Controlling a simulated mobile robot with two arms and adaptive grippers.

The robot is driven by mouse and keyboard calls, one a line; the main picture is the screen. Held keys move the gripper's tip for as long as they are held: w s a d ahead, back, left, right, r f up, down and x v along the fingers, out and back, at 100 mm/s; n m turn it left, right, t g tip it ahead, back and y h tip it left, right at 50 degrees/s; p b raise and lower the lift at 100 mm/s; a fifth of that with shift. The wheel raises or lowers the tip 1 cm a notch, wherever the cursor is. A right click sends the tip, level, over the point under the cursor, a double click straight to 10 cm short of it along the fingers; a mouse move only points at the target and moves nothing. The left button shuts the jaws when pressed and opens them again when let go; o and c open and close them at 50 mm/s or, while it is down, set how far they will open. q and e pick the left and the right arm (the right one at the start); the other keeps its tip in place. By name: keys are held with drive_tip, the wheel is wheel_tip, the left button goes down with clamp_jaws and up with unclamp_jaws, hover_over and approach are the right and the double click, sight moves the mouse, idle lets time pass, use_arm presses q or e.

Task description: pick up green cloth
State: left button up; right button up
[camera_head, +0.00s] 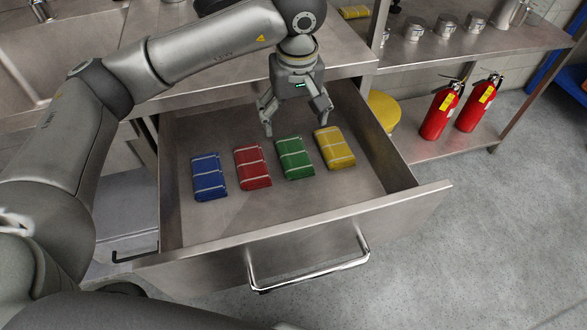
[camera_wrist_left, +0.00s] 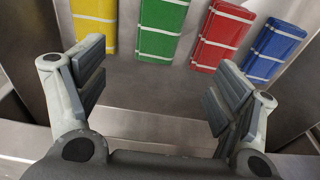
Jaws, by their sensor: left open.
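The green cloth (camera_head: 295,158) is a folded bundle with pale bands, lying flat in the open metal drawer. It lies between the red cloth (camera_head: 252,168) and the yellow cloth (camera_head: 334,148). My left gripper (camera_head: 296,128) is open and empty, above the drawer near the back end of the green cloth. In the left wrist view the green cloth (camera_wrist_left: 161,28) lies ahead, beyond the open fingers (camera_wrist_left: 160,85), and its upper end is cut off by the frame edge. My right gripper is not seen.
A blue cloth (camera_head: 209,177) lies at the drawer's left. The drawer (camera_head: 290,235) has raised walls and a front handle (camera_head: 310,275). A metal counter is behind it. Two red fire extinguishers (camera_head: 440,110) and a yellow round object (camera_head: 383,110) stand on the lower shelf at right.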

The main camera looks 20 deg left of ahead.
use_arm(q)
hover_over(294, 153)
wheel_tip(294, 153, down, 6)
drive_tip(key=shift+s+f, duration=0.1)
drive_tip(key=shift+f, duration=0.15)
wheel_tip(294, 153, down, 4)
drive_tip(key=shift+f+b, duration=0.1)
drive_tip(key=shift+b, duration=0.25)
drive_tip(key=shift+f, duration=0.35)
drive_tip(key=c, duration=1.1)
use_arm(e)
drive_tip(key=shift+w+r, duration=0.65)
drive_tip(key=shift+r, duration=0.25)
